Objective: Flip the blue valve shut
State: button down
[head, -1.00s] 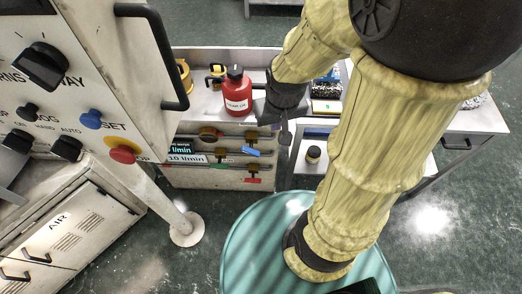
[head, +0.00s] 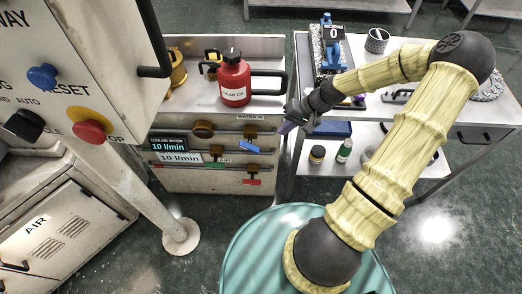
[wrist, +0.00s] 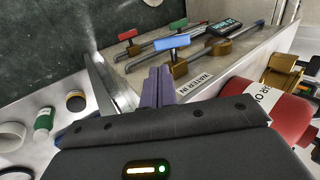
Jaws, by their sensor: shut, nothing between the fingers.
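The blue valve handle (head: 249,146) sits on a brass body on the upper pipe of the panel, right of the digital readout. It lies roughly along the pipe, tipped slightly. The wrist view shows the blue handle (wrist: 172,42) ahead of the fingers, above its brass body. My gripper (head: 287,127) is shut and empty, to the right of the blue handle and apart from it. Its purple fingers (wrist: 158,86) are together in the wrist view, near the "WATER IN" label.
A red gear-oil bottle (head: 234,82) stands above the panel. A trolley (head: 437,113) with several items stands to the right. A control cabinet (head: 75,80) hangs at the left.

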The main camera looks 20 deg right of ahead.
aim_at(256, 150)
jog(key=shift+w+d+f, duration=0.1)
jog(key=shift+w+d, duration=0.1)
jog(key=x, duration=1.4)
jog(key=shift+w+a+b, duration=0.15)
jog(key=shift+w+b, duration=0.05)
jog(key=shift+b, duration=0.15)
